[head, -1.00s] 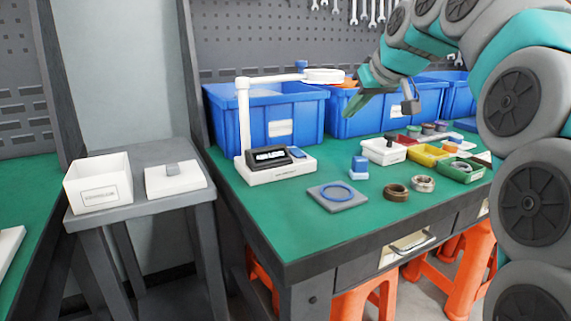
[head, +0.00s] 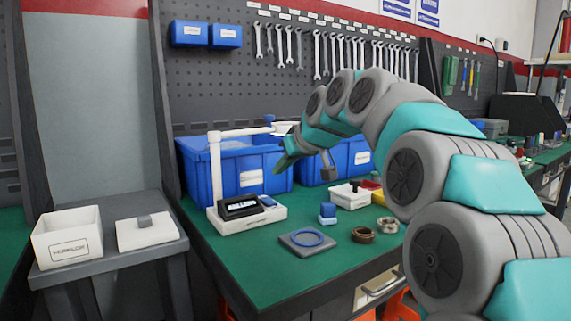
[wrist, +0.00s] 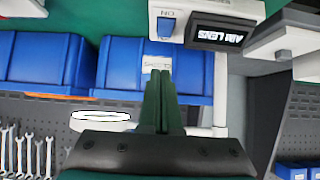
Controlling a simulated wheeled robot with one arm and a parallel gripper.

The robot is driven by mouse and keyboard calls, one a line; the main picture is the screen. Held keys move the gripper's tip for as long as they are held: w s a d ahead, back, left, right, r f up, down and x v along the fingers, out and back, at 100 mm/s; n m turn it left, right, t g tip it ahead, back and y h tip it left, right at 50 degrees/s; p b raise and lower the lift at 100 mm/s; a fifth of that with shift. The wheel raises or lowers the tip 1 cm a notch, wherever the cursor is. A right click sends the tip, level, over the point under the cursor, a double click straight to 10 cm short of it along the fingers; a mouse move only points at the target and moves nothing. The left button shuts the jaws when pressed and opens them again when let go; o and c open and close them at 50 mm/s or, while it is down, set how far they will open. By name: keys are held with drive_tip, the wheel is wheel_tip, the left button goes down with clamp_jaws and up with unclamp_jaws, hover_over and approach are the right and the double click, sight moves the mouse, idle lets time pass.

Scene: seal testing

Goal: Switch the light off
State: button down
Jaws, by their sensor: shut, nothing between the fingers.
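The light is a white desk lamp with a post (head: 215,175), a crossbar and a round head (head: 285,127). Its white base (head: 262,218) stands on the green bench and carries a dark display (head: 240,207) and a blue switch (head: 267,202). In the wrist view the blue switch (wrist: 165,27) shows beside an upside-down "ON" mark, with the lit display (wrist: 218,35) next to it. My gripper (head: 281,164) is shut and empty, above the base and just below the lamp head. In the wrist view its closed fingers (wrist: 157,78) point toward the base, apart from the switch.
Blue bins (head: 245,174) stand behind the lamp. A blue ring on a grey plate (head: 300,250), a blue-topped block (head: 328,214) and brown rings (head: 363,235) lie in front and right. Wrenches hang behind.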

sight(271, 201)
drive_tip(key=x, duration=0.5)
drive_tip(key=shift+w+a+f, duration=0.1)
wheel_tip(271, 201, down, 3)
drive_tip(key=shift+w+a+r, duration=0.1)
drive_tip(key=shift+r, duration=0.05)
drive_tip(key=shift+w+f+p, duration=0.1)
drive_tip(key=shift+f+p, duration=0.2)
drive_tip(key=shift+f, duration=0.3)
drive_tip(key=shift+w+f+p, duration=0.1)
drive_tip(key=shift+w+p, duration=0.05)
drive_tip(key=shift+p, duration=0.3)
drive_tip(key=shift+f, duration=0.15)
drive_tip(key=shift+a, duration=0.1)
